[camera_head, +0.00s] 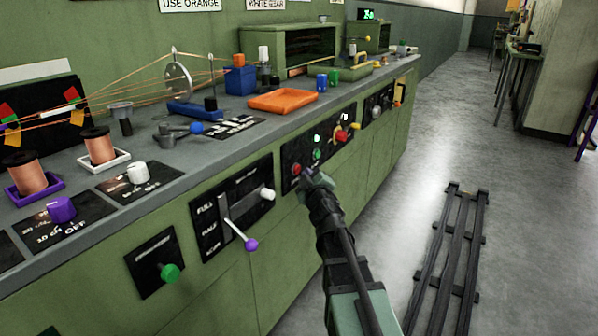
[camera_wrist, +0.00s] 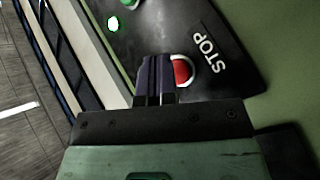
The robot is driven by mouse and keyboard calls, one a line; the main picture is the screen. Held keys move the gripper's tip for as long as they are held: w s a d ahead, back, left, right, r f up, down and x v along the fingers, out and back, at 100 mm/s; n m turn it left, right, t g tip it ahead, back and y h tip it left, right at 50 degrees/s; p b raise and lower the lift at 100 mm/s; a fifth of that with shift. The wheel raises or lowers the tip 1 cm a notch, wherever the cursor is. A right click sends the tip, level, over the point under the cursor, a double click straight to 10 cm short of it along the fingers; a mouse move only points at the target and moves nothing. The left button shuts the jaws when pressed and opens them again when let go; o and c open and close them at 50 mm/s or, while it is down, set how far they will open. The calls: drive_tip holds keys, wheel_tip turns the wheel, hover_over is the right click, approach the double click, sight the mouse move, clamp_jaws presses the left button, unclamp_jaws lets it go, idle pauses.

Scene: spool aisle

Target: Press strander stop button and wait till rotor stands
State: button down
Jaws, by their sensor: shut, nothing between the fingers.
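The red stop button (camera_head: 296,169) is on a black panel on the green cabinet front. In the wrist view the red button (camera_wrist: 182,71) sits beside the white STOP lettering, its left part hidden by my fingers. My gripper (camera_head: 309,180) is shut and empty, its tips at the panel right by the button. In the wrist view the closed fingers (camera_wrist: 153,77) overlap the button's left edge; I cannot tell whether they touch it or whether it is pressed. A grey disc (camera_head: 178,83), apparently the rotor, stands on the bench with orange strands; its motion cannot be told.
A lit green lamp (camera_head: 317,137) and a green button (camera_head: 317,154) are above the stop button. A lever with a purple knob (camera_head: 251,245) and a white knob (camera_head: 267,194) are left of it. Floor rails (camera_head: 452,250) lie at right; the aisle is clear.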

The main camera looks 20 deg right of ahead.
drive_tip(key=s+d, duration=0.3)
drive_tip(key=s, duration=0.2)
drive_tip(key=shift+d, duration=0.25)
idle(0.4)
